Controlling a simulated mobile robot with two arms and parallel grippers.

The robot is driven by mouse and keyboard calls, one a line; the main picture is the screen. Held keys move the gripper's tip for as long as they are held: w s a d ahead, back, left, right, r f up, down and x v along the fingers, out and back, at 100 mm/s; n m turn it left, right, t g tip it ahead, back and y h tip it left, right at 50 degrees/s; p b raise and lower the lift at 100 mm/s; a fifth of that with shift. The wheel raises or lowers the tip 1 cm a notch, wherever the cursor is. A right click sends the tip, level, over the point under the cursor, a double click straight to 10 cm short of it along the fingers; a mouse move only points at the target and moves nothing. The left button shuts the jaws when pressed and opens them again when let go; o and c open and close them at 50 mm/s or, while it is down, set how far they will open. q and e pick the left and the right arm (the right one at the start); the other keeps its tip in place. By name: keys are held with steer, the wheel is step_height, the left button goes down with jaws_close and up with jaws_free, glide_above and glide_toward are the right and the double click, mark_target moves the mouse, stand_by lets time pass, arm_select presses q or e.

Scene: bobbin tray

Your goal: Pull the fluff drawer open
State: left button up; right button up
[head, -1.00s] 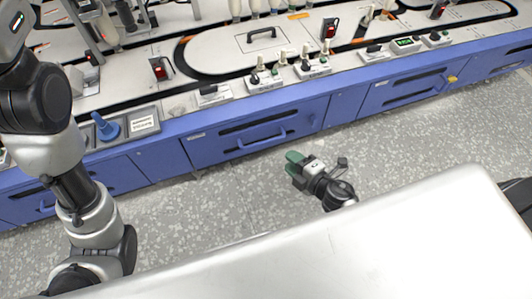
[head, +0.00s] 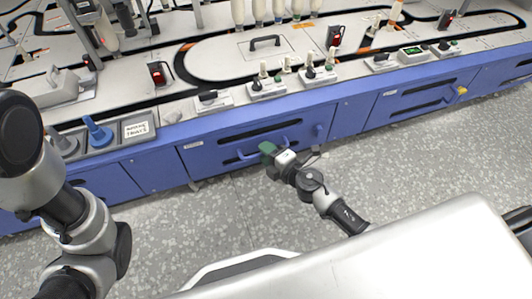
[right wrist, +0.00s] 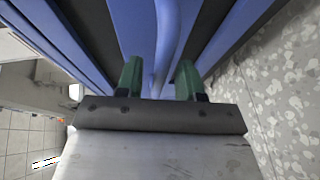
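A blue drawer front (head: 225,158) with dark slots and a small label too small to read sits in the cabinet below the machine top; I take it as the fluff drawer. It looks closed. Its blue bar handle (head: 284,139) is partly hidden behind my right gripper (head: 267,149), which is at the handle. In the right wrist view, the green fingers of my right gripper (right wrist: 158,80) are apart, with the handle bar (right wrist: 168,40) running between them and gaps on both sides. My left arm shows at the left, but its gripper is out of view.
Another blue drawer (head: 425,92) is to the right, with a yellow part (head: 461,91) by it. A blue knob (head: 319,130) sits right of the handle. The machine top (head: 210,62) holds switches and bobbins. The speckled floor (head: 400,170) before the cabinet is clear.

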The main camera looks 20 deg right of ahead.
steer(key=shift+w+a, duration=0.1)
steer(key=shift+w, duration=0.1)
jaws_close()
stand_by(0.3)
